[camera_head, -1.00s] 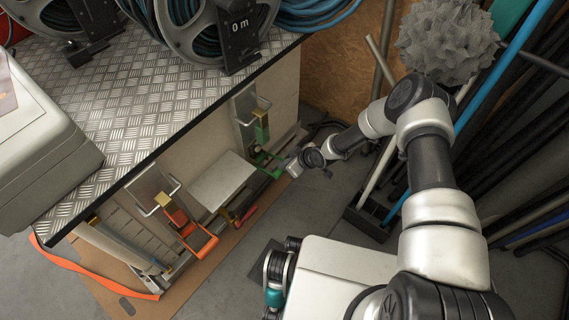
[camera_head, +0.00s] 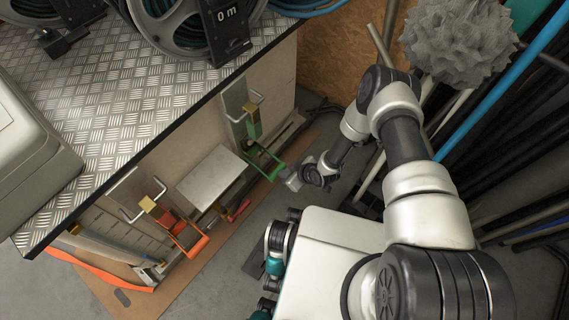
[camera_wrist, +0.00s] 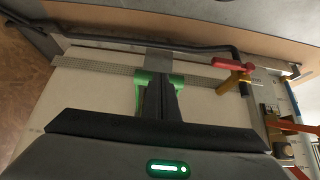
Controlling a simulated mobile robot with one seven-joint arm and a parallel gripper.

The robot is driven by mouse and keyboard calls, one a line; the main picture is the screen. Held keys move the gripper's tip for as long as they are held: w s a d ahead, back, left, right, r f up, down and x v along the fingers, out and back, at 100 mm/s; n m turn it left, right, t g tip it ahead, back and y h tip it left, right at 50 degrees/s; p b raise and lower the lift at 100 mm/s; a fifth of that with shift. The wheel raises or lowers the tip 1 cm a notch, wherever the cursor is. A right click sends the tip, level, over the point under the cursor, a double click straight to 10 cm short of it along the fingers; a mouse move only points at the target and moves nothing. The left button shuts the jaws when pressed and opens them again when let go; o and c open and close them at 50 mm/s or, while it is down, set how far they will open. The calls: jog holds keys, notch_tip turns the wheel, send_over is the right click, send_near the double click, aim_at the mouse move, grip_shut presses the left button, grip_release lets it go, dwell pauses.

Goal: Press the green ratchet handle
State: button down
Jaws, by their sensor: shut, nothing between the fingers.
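The green ratchet handle (camera_head: 263,160) is a green frame low on the front of the bench at its right end, below a green block (camera_head: 253,120) on a metal plate. My gripper (camera_head: 281,173) is at the outer end of the green handle, very close to it; I cannot tell whether they touch. In the wrist view the dark shut fingers (camera_wrist: 159,82) lie over the middle of the green handle (camera_wrist: 142,80), whose green parts show on both sides of them. The fingers hide part of the handle.
An orange ratchet handle (camera_head: 188,238) sits further left, with a red-handled tool (camera_head: 238,209) between the two. A grey panel (camera_head: 212,180) is on the bench front. Pipes (camera_head: 500,100) and a grey spiky ball (camera_head: 458,38) are at the right.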

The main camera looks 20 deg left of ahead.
notch_tip(320, 180, down, 4)
jog(key=shift+a+f, duration=0.1)
dwell(1.5)
